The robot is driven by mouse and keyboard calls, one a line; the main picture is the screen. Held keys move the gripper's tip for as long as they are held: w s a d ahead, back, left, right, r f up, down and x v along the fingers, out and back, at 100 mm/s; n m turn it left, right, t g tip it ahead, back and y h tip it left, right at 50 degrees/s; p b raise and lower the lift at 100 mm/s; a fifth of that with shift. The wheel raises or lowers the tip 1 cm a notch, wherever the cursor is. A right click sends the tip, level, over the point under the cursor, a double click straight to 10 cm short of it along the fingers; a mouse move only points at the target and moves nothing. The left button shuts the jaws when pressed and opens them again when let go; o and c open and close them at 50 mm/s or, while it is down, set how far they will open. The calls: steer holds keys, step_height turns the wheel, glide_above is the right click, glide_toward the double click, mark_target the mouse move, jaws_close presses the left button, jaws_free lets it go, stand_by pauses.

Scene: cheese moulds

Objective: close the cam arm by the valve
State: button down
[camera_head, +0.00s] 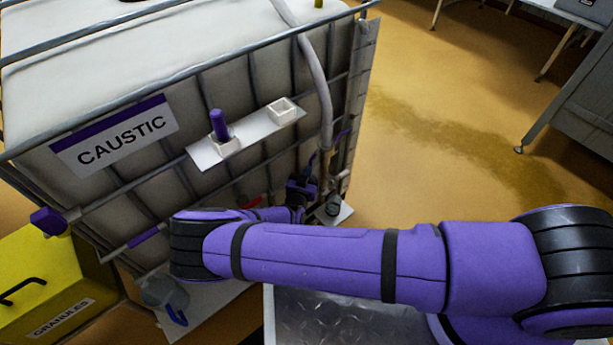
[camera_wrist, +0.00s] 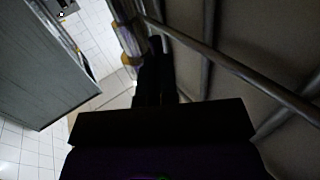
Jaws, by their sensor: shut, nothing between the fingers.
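My gripper (camera_head: 300,190) is low at the right end of the caustic tank's front, beside the foot of the grey hose (camera_head: 318,85). In the wrist view its dark fingers (camera_wrist: 155,72) are together, with nothing seen between them. Just left of the fingertips in that view is a metal coupling with yellowish bands (camera_wrist: 130,42), close to them; I cannot tell whether they touch. The cam arm and the valve cannot be made out clearly in either view; my arm and gripper cover part of that area in the head view.
The caustic tank (camera_head: 225,85) stands in a metal cage, whose bars (camera_wrist: 235,68) run close right of my fingers. A white shelf (camera_head: 207,155) holds a purple-handled tool (camera_head: 219,125). A yellow granules box (camera_head: 45,275) is at left. Open floor (camera_head: 430,110) lies right of the tank.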

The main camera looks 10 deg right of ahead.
steer(key=shift+w+d, duration=0.3)
steer(key=shift+w, duration=0.1)
stand_by(0.4)
steer(key=v, duration=1.1)
steer(key=shift+s+f, duration=0.2)
steer(key=shift+s, duration=0.05)
steer(key=shift+w, duration=0.1)
